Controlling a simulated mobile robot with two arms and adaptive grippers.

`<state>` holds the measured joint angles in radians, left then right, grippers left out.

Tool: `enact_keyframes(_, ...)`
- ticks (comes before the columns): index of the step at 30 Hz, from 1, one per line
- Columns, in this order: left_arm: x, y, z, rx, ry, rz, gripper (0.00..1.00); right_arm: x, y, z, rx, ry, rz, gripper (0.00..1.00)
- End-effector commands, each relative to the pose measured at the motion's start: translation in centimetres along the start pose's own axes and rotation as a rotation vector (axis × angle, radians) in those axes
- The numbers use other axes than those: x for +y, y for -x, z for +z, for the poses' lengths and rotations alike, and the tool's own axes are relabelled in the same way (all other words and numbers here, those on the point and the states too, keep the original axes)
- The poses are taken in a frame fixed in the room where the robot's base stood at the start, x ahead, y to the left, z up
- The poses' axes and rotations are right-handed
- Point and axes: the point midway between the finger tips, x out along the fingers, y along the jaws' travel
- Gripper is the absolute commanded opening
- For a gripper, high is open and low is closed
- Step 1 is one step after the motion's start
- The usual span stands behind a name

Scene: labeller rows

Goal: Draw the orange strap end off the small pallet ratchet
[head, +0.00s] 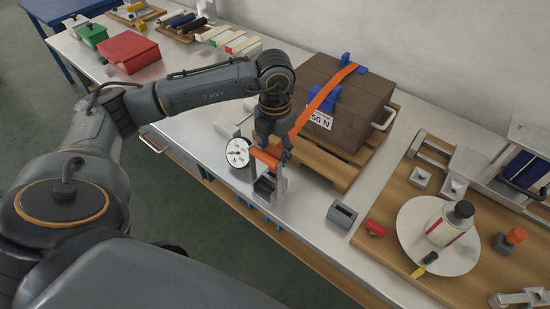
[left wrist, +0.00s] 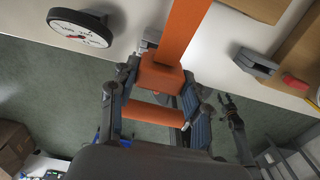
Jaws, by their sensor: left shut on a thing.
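The orange strap (head: 318,101) runs over a brown box and down to my left gripper (head: 270,150). In the left wrist view the strap (left wrist: 186,28) ends in an orange block (left wrist: 160,76) between the fingertips of my left gripper (left wrist: 158,80), which is shut on it. An orange bar (left wrist: 152,115) lies across between the fingers, nearer the camera. The small ratchet (head: 268,186), grey metal with a dark opening, stands on the bench edge just below the gripper. Whether the strap end still touches it is hidden. A dark shape at the right of the wrist view may be my right gripper (left wrist: 229,107).
A round dial gauge (head: 238,152) stands close left of the gripper. The brown box (head: 346,118) sits on a wooden pallet (head: 338,171). A grey block (head: 341,215) and a white turntable (head: 414,238) with a bottle are to the right. The bench front edge is close.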

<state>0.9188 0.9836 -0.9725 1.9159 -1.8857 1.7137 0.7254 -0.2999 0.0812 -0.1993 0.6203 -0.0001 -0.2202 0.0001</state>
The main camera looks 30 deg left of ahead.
Motion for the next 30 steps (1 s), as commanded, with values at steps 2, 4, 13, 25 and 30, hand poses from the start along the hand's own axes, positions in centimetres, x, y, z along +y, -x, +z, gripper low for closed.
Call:
enact_keyframes(2,0.0,0.5,0.0,-0.001,0.0,0.0,0.1,0.0,0.3,-0.1,0.0,0.0,0.0,0.43)
enact_keyframes(4,0.0,0.8,0.0,-0.001,0.0,0.0,0.1,0.0,0.5,-0.1,0.0,0.0,0.0,0.43)
enact_keyframes(13,0.0,1.9,0.0,0.0,0.0,-0.001,0.1,0.0,1.2,-0.1,0.0,0.0,0.0,0.43)
enact_keyframes(25,0.0,2.2,0.0,0.0,0.0,-0.001,0.1,0.0,1.3,-0.1,0.0,0.0,-0.001,0.43)
enact_keyframes(30,-0.1,4.8,0.2,-0.005,-0.011,-0.002,0.1,0.0,2.4,-0.3,0.001,0.001,-0.001,0.43)
